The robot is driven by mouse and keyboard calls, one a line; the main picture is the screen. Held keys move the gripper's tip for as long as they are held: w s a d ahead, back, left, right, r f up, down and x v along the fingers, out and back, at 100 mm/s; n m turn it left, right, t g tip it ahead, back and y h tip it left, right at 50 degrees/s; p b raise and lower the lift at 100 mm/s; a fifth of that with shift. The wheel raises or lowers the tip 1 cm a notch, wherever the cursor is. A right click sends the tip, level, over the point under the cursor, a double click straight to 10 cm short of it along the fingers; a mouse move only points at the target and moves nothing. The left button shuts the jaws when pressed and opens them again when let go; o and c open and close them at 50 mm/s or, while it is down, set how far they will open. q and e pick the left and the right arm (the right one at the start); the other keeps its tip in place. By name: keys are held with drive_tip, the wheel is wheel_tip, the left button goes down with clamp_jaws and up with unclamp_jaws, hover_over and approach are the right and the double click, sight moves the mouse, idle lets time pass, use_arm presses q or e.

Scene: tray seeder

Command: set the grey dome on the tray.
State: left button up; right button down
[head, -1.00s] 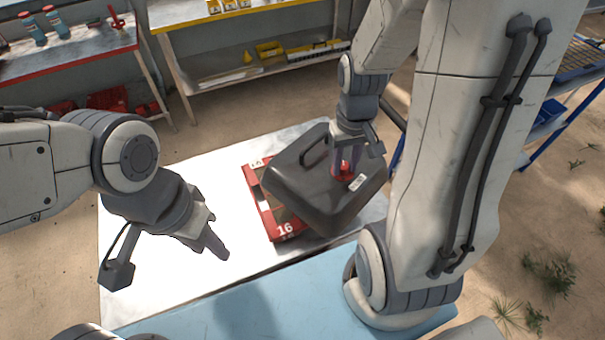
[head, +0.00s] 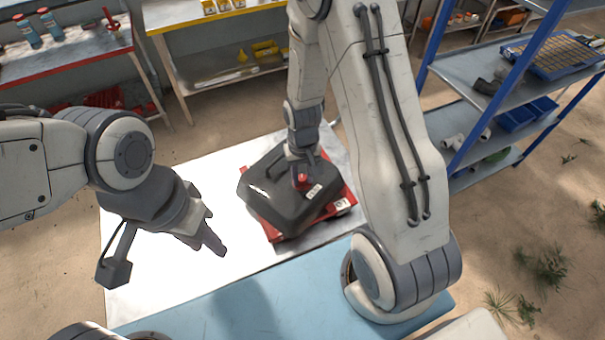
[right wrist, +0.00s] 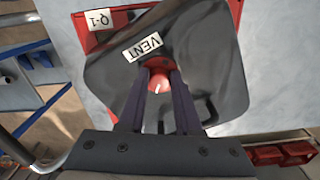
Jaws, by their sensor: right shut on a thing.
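The grey dome (head: 268,200) is a dark lid with a red knob (head: 302,181) and a VENT label. My right gripper (head: 300,172) is shut on the knob, and the right wrist view shows its fingers (right wrist: 158,95) on either side of it. The dome is over the red tray (head: 345,193), turned relative to it and shifted to its left. The tray shows along the right and front, and at a Q-1 label in the wrist view. I cannot tell whether dome and tray touch. My left gripper (head: 213,240) is empty above the table, its finger gap unclear.
The tray lies on a pale metal table (head: 150,255) with clear room on the left. A blue surface (head: 270,305) is in front. A blue shelf rack (head: 460,90) stands right; a red-edged bench (head: 70,70) and a yellow-edged bench (head: 190,22) stand behind.

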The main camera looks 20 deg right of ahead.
drive_tip(key=shift+f, duration=0.1)
drive_tip(key=c, duration=0.6)
unclamp_jaws()
wheel_tip(320, 180, up, 12)
drive_tip(key=b, duration=0.2)
drive_tip(key=s+a+r+n, duration=0.3)
drive_tip(key=s+a+n, duration=0.1)
drive_tip(key=s+a, duration=0.3)
drive_tip(key=s+a+r+n+y, duration=0.1)
drive_tip(key=s+a+r+n, duration=0.3)
drive_tip(key=s+a, duration=0.3)
drive_tip(key=s, duration=0.4)
drive_tip(key=shift+s+n, duration=0.4)
